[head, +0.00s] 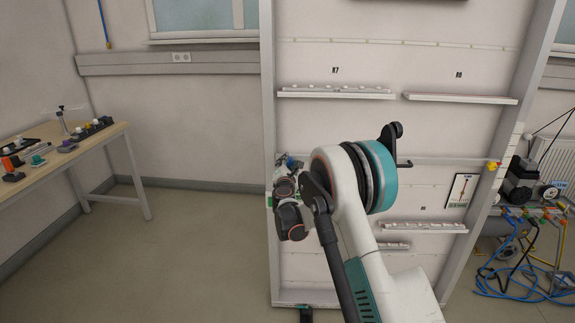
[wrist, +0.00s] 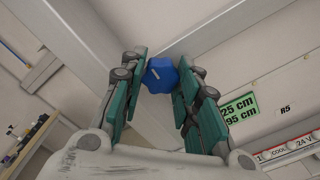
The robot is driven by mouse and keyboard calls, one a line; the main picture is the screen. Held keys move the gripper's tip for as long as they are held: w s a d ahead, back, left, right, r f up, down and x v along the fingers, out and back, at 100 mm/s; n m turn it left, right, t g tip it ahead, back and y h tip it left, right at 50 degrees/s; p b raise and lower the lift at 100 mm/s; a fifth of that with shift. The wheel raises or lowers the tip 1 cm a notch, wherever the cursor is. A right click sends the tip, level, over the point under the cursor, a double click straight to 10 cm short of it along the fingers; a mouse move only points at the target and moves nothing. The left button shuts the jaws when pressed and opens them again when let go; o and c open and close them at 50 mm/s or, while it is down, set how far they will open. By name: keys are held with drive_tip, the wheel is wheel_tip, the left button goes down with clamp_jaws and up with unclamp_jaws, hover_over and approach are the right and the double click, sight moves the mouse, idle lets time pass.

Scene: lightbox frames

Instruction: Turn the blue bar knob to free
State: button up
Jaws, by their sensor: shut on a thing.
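The blue knob (wrist: 160,82) is at the upper middle of the wrist view. It has a lobed rim and a short pale mark on its face. It sits at a grey frame post, with a finger on either side. My gripper (wrist: 162,68) is closed around the knob, with teal finger pads along its left and right sides. No wording for the knob's positions is readable.
A green label (wrist: 238,108) reading "25 cm 95 cm" is right of my gripper in the wrist view. The tall panel has narrow shelves (head: 336,94). A wooden table (head: 92,138) with small parts stands left. Blue hoses (head: 510,282) lie at right. The floor at left is clear.

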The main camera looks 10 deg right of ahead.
drive_tip(key=shift+n, duration=0.3)
drive_tip(key=o, duration=1.1)
drive_tip(key=shift+c, duration=0.2)
drive_tip(key=v, duration=1.2)
